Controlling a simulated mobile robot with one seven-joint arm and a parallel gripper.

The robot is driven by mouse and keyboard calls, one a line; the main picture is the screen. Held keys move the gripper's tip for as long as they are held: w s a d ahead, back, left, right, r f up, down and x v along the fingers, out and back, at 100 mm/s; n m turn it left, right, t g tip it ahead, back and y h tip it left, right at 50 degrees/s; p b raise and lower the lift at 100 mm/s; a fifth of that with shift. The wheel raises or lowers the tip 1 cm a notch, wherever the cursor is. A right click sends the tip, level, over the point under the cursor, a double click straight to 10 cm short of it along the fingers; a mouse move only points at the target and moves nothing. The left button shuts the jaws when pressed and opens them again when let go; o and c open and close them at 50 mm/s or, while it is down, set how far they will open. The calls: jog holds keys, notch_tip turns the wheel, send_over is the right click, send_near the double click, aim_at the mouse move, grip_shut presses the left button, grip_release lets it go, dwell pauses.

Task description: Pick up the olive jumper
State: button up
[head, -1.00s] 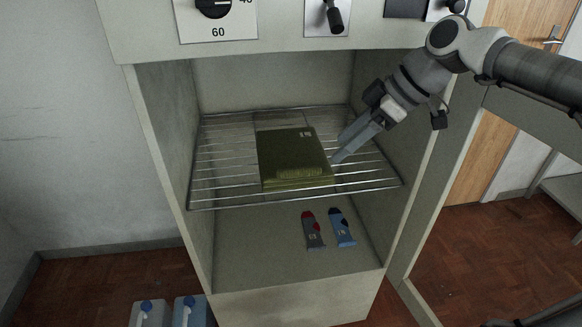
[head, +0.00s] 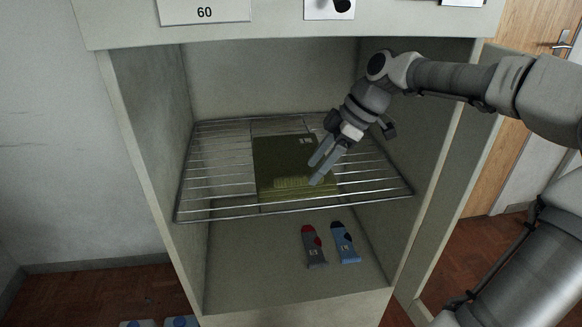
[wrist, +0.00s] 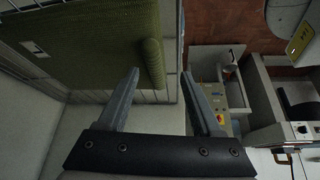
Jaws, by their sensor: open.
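The olive jumper (head: 278,160) lies folded flat on the wire shelf (head: 215,165) inside the cabinet, with a thick ribbed roll along its near edge and a small pale label at the far right. My gripper (head: 317,174) is open and empty, in front of the jumper's right part in the head view. In the wrist view the jumper (wrist: 85,45) fills the upper left. Its rolled edge shows between my two fingertips (wrist: 160,74). I cannot tell whether a finger touches it.
Below the shelf lie a grey sock with red (head: 313,247) and a blue sock (head: 345,243) on the cabinet floor. The cabinet walls (head: 155,125) close in on both sides. The shelf's left part is bare.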

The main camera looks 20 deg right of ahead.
aim_at(290, 178)
jog(key=shift+w+a, duration=0.4)
jog(key=shift+a, duration=0.3)
jog(key=shift+w+a+f+b, duration=0.1)
jog(key=shift+w+a+b, duration=0.2)
jog(key=shift+a, duration=0.25)
jog(key=shift+w+a+b, duration=0.2)
jog(key=shift+w+a, duration=0.05)
jog(key=shift+a, duration=0.3)
jog(key=shift+b+x, duration=0.35)
jog(key=shift+x, duration=0.5)
jog(key=shift+a+f, duration=0.1)
jog(key=shift+f, duration=0.4)
grip_shut()
